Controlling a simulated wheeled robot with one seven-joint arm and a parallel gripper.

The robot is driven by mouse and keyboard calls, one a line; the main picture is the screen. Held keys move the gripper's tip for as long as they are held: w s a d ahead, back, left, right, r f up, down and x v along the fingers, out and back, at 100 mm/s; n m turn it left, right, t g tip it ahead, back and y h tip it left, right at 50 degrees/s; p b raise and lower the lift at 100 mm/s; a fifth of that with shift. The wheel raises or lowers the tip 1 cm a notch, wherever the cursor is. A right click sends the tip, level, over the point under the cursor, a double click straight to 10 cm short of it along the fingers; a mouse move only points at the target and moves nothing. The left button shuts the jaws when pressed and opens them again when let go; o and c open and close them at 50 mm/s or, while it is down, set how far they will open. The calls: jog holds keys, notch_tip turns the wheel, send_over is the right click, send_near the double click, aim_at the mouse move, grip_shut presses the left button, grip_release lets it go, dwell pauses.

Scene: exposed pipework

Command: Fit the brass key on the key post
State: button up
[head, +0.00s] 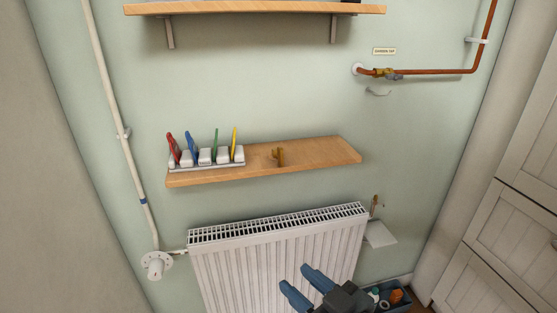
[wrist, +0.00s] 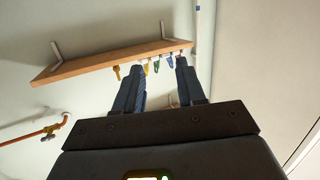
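A brass-coloured key-like piece (head: 279,156) stands on the wooden wall shelf, right of the rack of coloured tools. It also shows small in the wrist view (wrist: 116,72). A small brass fitting (head: 375,203) stands at the radiator's upper right corner; whether it is the key post is too small to tell. My gripper (head: 307,287) has blue fingers and is in front of the radiator, below the shelf and apart from the brass piece. In the wrist view my gripper (wrist: 158,88) has its fingers spread with nothing between them.
The shelf (head: 320,154) holds a white rack (head: 207,161) with red, blue, green and yellow tools. The white radiator (head: 270,250) is below. A small white ledge (head: 380,236) and a blue bin (head: 390,301) are at right. A copper pipe (head: 435,72) runs above.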

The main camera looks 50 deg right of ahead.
jog(key=w+d+r+m+h, duration=0.2)
jog(key=w+d+r+h, duration=0.1)
jog(key=w+d, duration=0.5)
jog(key=m+h+b, duration=0.2)
jog(key=m+h, duration=0.1)
send_near(282, 151)
jog(key=shift+g, duration=0.4)
jog(key=x, duration=0.5)
jog(key=shift+w+a+r, duration=0.2)
jog(key=shift+a, duration=0.05)
jog(key=shift+p+x, duration=0.35)
jog(key=shift+x, duration=0.85)
jog(key=shift+p+x, duration=0.85)
jog(key=shift+x, duration=1.9)
jog(key=shift+s+d, duration=0.1)
jog(key=shift+d, duration=0.05)
jog(key=shift+c, duration=0.2)
grip_shut()
jog(key=shift+r, duration=0.1)
